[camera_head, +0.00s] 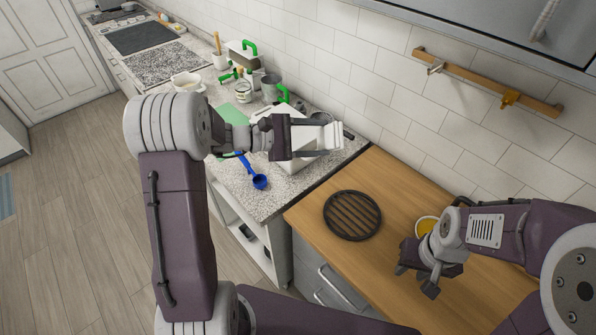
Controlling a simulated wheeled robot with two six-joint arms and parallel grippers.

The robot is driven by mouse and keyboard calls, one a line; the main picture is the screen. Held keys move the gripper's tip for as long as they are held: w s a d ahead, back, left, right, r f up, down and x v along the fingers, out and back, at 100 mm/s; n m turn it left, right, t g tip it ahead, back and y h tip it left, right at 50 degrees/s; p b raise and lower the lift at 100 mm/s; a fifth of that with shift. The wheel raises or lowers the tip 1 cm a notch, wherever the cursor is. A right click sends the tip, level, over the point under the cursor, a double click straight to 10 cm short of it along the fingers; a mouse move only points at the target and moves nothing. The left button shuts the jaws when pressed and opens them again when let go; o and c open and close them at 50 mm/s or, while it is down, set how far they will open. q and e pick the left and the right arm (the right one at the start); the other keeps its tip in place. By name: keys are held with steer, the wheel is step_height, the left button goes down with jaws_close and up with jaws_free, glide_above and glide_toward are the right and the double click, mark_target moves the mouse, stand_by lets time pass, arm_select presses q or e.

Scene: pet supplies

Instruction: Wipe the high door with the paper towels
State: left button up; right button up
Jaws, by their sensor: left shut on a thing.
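The high door (495,22) is the grey cabinet front at the top right, with a metal bar handle; only its lower part shows. My right gripper (416,281) is low over the wooden counter, apparently open and empty. The left gripper is well apart from the door.
A dark round trivet (352,215) lies on the wooden counter (312,212), with a yellow-filled bowl (426,226) near my right arm. A blue scoop (259,181) and several containers crowd the speckled counter. A wooden rail (480,80) is on the wall below the door.

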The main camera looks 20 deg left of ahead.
arm_select(q)
steer(key=r, duration=0.3)
steer(key=w+d+r+n+t, duration=0.1)
steer(key=r, duration=0.1)
steer(key=w+r+n+t+y+p, duration=0.1)
steer(key=r, duration=0.2)
steer(key=shift+d+r, duration=0.3)
steer(key=shift+r, duration=0.05)
step_height(320, 180, up, 12)
steer(key=d+n+t+y+p, duration=0.2)
steer(key=t, duration=0.1)
step_height(320, 180, up, 21)
steer(key=n+t+p, duration=0.1)
steer(key=t+p, duration=0.1)
glide_above(326, 126)
steer(key=s+d, duration=0.4)
steer(key=p+x, duration=0.1)
steer(key=x, duration=0.5)
steer(key=shift+f+p, duration=0.25)
steer(key=shift+p, duration=0.05)
steer(key=shift+x, duration=0.9)
